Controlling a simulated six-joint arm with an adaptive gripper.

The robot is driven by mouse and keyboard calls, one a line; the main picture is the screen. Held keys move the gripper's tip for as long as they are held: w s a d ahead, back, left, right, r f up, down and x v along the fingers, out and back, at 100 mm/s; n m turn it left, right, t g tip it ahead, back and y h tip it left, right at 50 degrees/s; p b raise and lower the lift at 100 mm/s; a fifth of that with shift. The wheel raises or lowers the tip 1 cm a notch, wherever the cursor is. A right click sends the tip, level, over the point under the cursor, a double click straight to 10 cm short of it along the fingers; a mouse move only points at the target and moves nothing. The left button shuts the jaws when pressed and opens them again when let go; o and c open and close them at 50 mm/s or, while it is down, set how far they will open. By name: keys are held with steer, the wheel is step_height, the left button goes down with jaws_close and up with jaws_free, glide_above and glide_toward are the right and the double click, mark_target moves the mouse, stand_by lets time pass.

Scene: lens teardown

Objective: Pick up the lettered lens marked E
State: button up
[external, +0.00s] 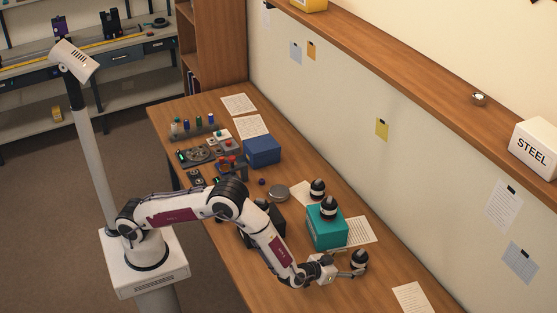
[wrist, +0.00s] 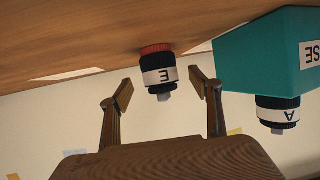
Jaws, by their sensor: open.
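The lens marked E (wrist: 158,76) is a black cylinder with a white lettered band, a red-orange ring at its base and a grey tip. It stands on the wooden table, and the wrist view shows it upside down. It also shows in the external view (external: 359,259), right of the teal box. My gripper (wrist: 163,88) is open, with one finger on each side of the lens in the wrist view and visible gaps to both. In the external view my gripper (external: 351,274) is low, right at the lens. Whether the fingers touch it cannot be told there.
A teal box (external: 326,232) stands close to the lens, with the lens marked A (wrist: 277,116) on top. Another black-and-white lens (external: 317,189) is behind the box. A blue box (external: 262,151) and small parts lie farther back. The table's near right is mostly clear.

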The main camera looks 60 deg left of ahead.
mark_target(360, 259)
steer(key=shift+x, duration=2.6)
steer(key=shift+r, duration=0.1)
steer(key=shift+r, duration=0.1)
steer(key=c, duration=1.7)
steer(key=shift+r, duration=0.15)
steer(key=shift+r, duration=4.85)
